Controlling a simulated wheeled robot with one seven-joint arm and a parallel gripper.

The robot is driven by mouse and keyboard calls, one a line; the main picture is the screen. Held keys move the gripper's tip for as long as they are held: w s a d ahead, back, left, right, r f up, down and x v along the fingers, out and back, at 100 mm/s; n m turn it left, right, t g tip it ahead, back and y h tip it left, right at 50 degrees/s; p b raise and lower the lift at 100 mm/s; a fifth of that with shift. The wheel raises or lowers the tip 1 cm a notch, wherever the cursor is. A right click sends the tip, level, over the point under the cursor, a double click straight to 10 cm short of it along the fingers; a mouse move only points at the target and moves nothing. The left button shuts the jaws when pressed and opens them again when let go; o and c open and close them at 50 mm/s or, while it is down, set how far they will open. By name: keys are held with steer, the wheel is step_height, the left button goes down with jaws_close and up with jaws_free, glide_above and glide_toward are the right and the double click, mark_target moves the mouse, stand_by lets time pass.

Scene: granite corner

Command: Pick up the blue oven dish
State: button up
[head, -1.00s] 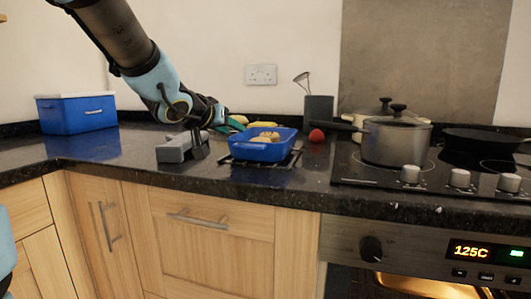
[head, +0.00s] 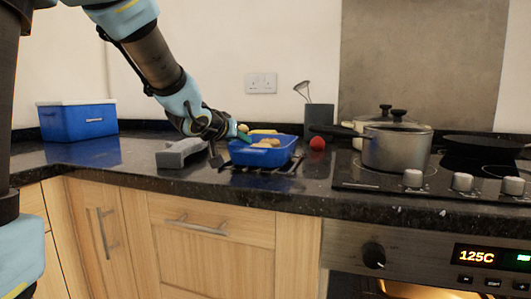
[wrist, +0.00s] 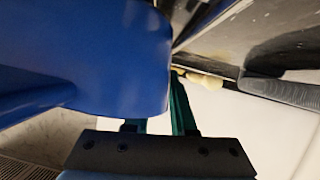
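The blue oven dish (head: 263,158) sits on a dark rack on the worktop, with pale yellowish food pieces (head: 267,143) in it. My gripper (head: 243,132) is at the dish's left end, with a green finger reaching over the rim. In the wrist view the dish (wrist: 95,60) fills the upper left, very close. My two green fingers (wrist: 158,115) stand apart there; the left one is mostly hidden behind the dish and the right one runs along its edge. I cannot tell whether either finger touches the dish.
A grey block-like object (head: 182,153) lies just left of the dish, below my wrist. A red ball (head: 317,142) and a dark utensil holder (head: 318,118) are to the right. A pot (head: 395,146) stands on the hob. A blue lidded box (head: 78,120) is far left.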

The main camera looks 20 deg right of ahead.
jaws_close()
stand_by(1.0)
steer(key=shift+r, duration=0.1)
